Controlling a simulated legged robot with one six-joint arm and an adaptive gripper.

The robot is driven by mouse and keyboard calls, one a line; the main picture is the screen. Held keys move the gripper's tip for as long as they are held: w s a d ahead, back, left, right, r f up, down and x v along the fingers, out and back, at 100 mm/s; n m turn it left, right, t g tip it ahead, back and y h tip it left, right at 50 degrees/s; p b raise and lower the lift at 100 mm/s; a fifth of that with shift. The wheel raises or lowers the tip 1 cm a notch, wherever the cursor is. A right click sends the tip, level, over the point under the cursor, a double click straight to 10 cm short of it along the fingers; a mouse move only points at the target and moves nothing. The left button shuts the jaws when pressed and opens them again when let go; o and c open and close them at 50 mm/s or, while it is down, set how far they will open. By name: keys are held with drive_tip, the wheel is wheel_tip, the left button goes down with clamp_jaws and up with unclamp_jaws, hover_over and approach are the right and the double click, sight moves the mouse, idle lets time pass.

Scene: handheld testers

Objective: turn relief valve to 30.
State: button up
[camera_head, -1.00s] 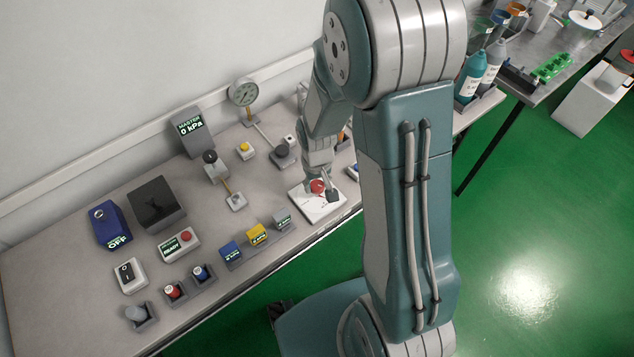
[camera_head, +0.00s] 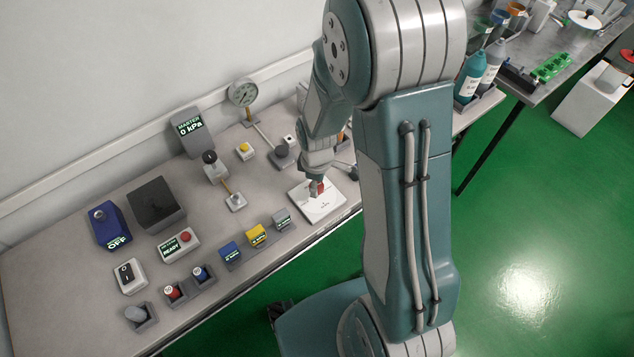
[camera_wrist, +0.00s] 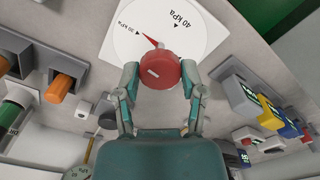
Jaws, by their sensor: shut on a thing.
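The relief valve is a red round knob (camera_wrist: 160,70) with a red pointer, on a white dial plate (camera_wrist: 112,50) in the wrist view. The pointer aims up-left, near a black mark whose small label is hard to read. A "40 kPa" label sits to its right. My gripper (camera_wrist: 160,78) is shut on the knob, one finger on each side. In the head view the plate (camera_head: 328,209) lies near the bench's front edge, with my gripper (camera_head: 318,188) over it and the red knob partly hidden.
The master display (camera_head: 189,127) reads 0 kPa, with a pressure gauge (camera_head: 243,93) beside it. Blue, yellow and grey blocks (camera_head: 256,236) stand left of the plate. In the wrist view, an orange-capped item (camera_wrist: 62,87) sits in a holder at the left.

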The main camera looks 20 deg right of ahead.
drive_tip(key=shift+w+n, duration=0.25)
drive_tip(key=shift+n, duration=0.35)
drive_tip(key=o, duration=1)
drive_tip(key=shift+o, duration=0.7)
drive_tip(key=shift+a, duration=0.15)
drive_tip(key=shift+s, duration=0.1)
wheel_tip(320, 180, up, 12)
drive_tip(key=shift+f, duration=0.1)
